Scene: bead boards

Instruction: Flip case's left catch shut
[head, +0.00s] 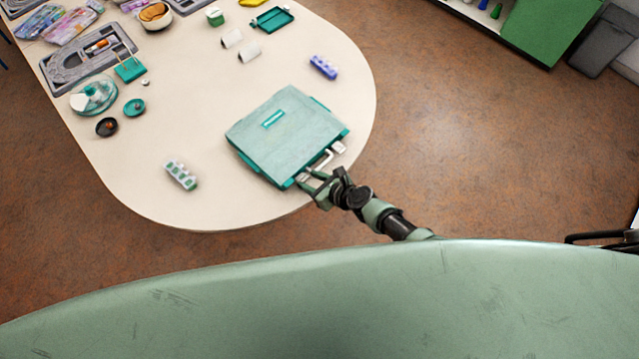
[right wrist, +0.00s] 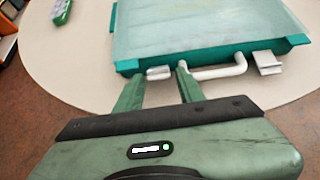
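The closed teal case (head: 283,137) lies flat near the rounded end of the table, its white handle (right wrist: 222,71) on the front side. In the right wrist view its left catch (right wrist: 158,73), a small white piece, sits at the front edge between my right gripper's fingertips. Whether the fingers touch it, and whether it is shut, I cannot tell. The right catch (right wrist: 267,63) sticks out from the edge beyond the handle. My right gripper (head: 312,179) is open, its fingers apart at the case's front edge. My left gripper is not in view.
A pill box with green lids (head: 181,175) lies left of the case on the cream table (head: 225,200). A purple pill box (head: 324,67) lies behind it. Jars, trays and a clear-and-teal container (head: 93,96) crowd the far left. The table around the case is mostly clear.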

